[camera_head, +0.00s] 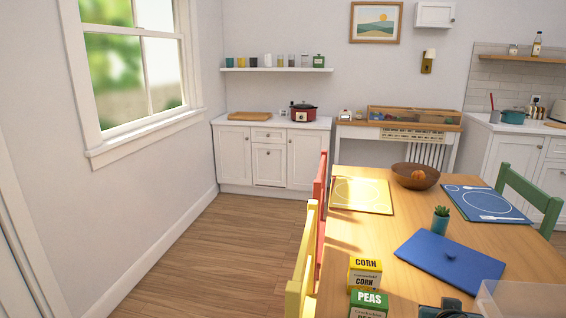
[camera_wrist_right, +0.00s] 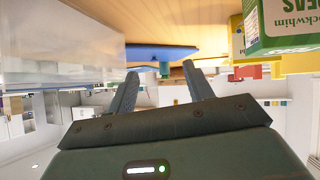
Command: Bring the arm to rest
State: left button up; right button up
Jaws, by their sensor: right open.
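My right gripper (camera_wrist_right: 160,70) is open in the right wrist view, with nothing between its two fingers. That view is upside down. A dark shape at the bottom edge of the head view may be part of this gripper; I cannot be sure. A peas box (camera_wrist_right: 285,24) lies to one side of the fingers, apart from them. It also shows in the head view (camera_head: 369,304), beside a corn box (camera_head: 365,272). A clear container (camera_wrist_right: 60,45) is on the other side of the fingers. My left gripper is not in view.
The wooden table (camera_head: 405,227) carries a blue laptop-like slab (camera_head: 450,263), a small potted plant (camera_head: 441,220), a brown bowl (camera_head: 415,176), a yellow placemat (camera_head: 361,196) and a blue placemat (camera_head: 487,204). Yellow (camera_head: 301,270) and red (camera_head: 320,205) chairs line its left side. Floor farther left is clear.

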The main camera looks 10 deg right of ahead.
jog(key=s+a+f+n+g+y, duration=0.1)
jog(key=s+a+f, duration=0.1)
jog(key=s+a, duration=0.1)
jog(key=s+a+f+n+y, duration=0.1)
jog(key=s+a+f, duration=0.1)
jog(key=s+a, duration=0.1)
jog(key=s+a+f+n+g+y, duration=0.1)
jog(key=s+a+f, duration=0.2)
jog(key=s, duration=0.2)
jog(key=shift+s+a+n+g+y, duration=0.1)
jog(key=shift+n+g+y, duration=0.2)
jog(key=shift+n, duration=0.1)
jog(key=s+a+f+n+g+y, duration=0.25)
jog(key=s+a, duration=0.55)
jog(key=s, duration=0.4)
pick_arm(q)
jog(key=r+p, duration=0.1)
jog(key=p, duration=0.2)
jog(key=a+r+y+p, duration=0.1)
jog(key=p, duration=0.2)
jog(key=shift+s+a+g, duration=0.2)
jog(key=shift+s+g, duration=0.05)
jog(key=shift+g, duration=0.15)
pick_arm(e)
jog(key=w+a+n+t+y, duration=0.2)
jog(key=w+a+t+y, duration=0.1)
jog(key=w+a+t, duration=0.3)
jog(key=shift+w+a+r+t+y, duration=0.15)
jog(key=shift+r+t+y, duration=0.15)
jog(key=shift+t+y, duration=0.05)
